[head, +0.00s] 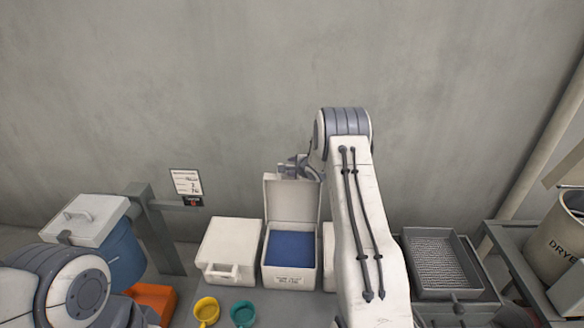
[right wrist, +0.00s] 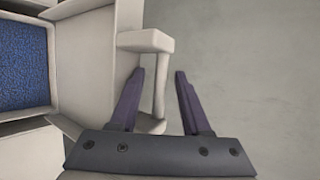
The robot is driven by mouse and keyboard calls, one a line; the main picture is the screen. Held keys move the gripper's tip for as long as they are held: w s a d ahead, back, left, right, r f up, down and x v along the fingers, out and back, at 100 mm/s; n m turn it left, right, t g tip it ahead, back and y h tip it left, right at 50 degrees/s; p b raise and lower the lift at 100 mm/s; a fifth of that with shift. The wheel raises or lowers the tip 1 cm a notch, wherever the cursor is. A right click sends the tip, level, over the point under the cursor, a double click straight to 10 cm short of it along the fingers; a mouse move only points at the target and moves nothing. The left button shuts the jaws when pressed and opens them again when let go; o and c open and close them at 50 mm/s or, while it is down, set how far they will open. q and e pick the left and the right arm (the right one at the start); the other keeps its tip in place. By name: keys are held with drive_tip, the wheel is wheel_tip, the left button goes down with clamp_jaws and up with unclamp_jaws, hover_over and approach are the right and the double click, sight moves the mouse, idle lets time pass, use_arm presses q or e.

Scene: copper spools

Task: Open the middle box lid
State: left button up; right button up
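The middle box (head: 290,277) is a white box with blue inside and a label on its front. Its lid (head: 291,200) stands upright at the back of the box, open. In the right wrist view the lid (right wrist: 90,60) carries a white handle (right wrist: 160,85). My right gripper (head: 290,168) is behind the top of the lid in the head view. In the right wrist view its two fingers (right wrist: 157,95) are apart, with the handle's bar between them, closer to the left finger. My left arm is at the lower left; its fingers cannot be made out.
A closed white box (head: 228,252) stands left of the middle box; another (head: 328,245) is partly hidden by my right arm. Yellow (head: 206,310) and teal (head: 243,314) cups stand in front. A grey tray (head: 440,262) is at the right, an orange bin (head: 152,298) at the left.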

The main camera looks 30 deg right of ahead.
drive_tip(key=shift+s+r, duration=0.1)
drive_tip(key=shift+s, duration=0.2)
drive_tip(key=b+v, duration=0.3)
drive_tip(key=v, duration=0.6)
drive_tip(key=shift+s+r+b, duration=0.3)
drive_tip(key=shift+b, duration=0.1)
drive_tip(key=shift+a, duration=0.15)
